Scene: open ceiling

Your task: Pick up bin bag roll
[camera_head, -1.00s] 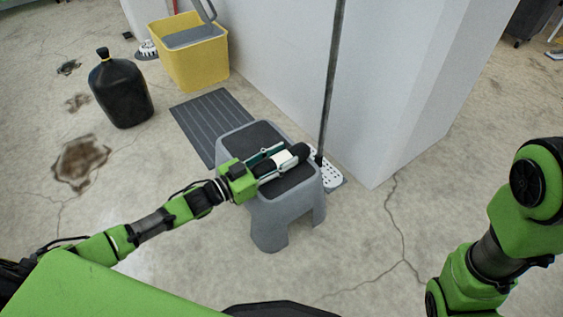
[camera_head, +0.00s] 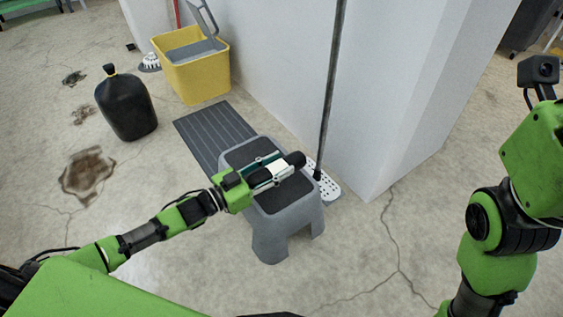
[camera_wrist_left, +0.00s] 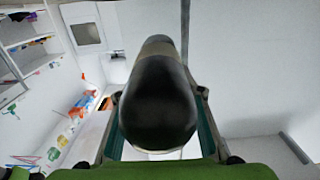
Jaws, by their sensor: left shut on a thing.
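The bin bag roll is black with a pale band around its middle (camera_head: 278,169). My left gripper (camera_head: 270,170) is shut on it, with a finger along each side. The roll shows over the dark top of a grey step stool (camera_head: 262,243); how far above it is hard to tell. In the left wrist view the roll (camera_wrist_left: 157,105) fills the middle, its rounded black end towards the camera, between the green-lined fingers. My right arm is at the right edge of the head view, but its gripper fingers are out of view.
A mop (camera_head: 331,85) stands upright right behind the stool, close to the white pillar (camera_head: 385,100). The floor in front is clear.

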